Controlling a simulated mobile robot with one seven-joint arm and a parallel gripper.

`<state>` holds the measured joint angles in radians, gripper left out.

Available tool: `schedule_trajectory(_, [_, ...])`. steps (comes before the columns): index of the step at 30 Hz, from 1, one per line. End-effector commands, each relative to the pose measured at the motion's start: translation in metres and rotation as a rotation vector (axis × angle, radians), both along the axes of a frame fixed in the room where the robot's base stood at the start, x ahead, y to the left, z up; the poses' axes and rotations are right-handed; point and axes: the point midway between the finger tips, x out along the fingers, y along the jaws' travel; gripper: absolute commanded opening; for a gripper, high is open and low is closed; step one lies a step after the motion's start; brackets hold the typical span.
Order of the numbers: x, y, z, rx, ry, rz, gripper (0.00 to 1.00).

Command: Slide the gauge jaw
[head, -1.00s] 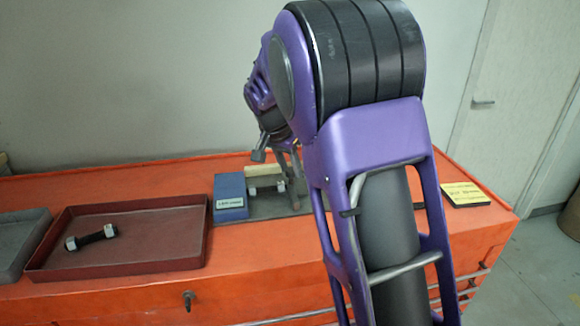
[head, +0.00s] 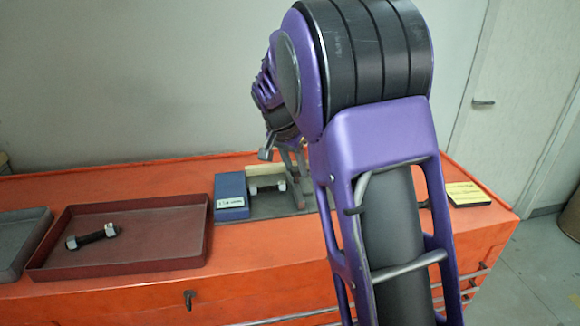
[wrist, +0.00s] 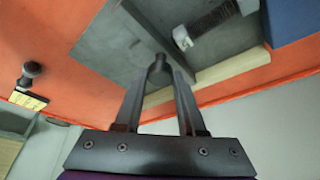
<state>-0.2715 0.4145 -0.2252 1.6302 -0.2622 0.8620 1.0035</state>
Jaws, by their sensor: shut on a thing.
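My gripper (wrist: 158,72) is shut on a small dark post, which I take to be the handle of the gauge jaw (wrist: 158,62). The fingertips hide most of it. The post rises over a grey plate (wrist: 110,45). A short bar with pale metal ends (wrist: 213,27) lies on the plate beside the post, apart from the fingers. A blue block (wrist: 290,22) stands beyond the bar. In the head view my gripper (head: 292,165) is partly hidden by my arm, right of the blue block (head: 230,194) and bar (head: 267,187).
A cream strip (wrist: 205,76) runs along the plate's back edge. A red tray (head: 130,262) holding a similar bar (head: 92,236) sits left on the orange bench (head: 260,268). A grey tray (head: 18,235) is farther left. A yellow-topped label block (head: 467,193) is at the right.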

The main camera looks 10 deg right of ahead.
Motion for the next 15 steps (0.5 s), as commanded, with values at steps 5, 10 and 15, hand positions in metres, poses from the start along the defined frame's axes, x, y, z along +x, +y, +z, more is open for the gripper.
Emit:
schedule_trajectory(5, [0.000,-0.053,0.001,-0.007,-0.003,-0.015,0.00])
schedule_trajectory(10, [-0.001,-0.077,0.001,-0.009,-0.002,-0.013,0.00])
schedule_trajectory(15, [-0.001,-0.080,0.001,-0.010,-0.002,-0.010,0.00])
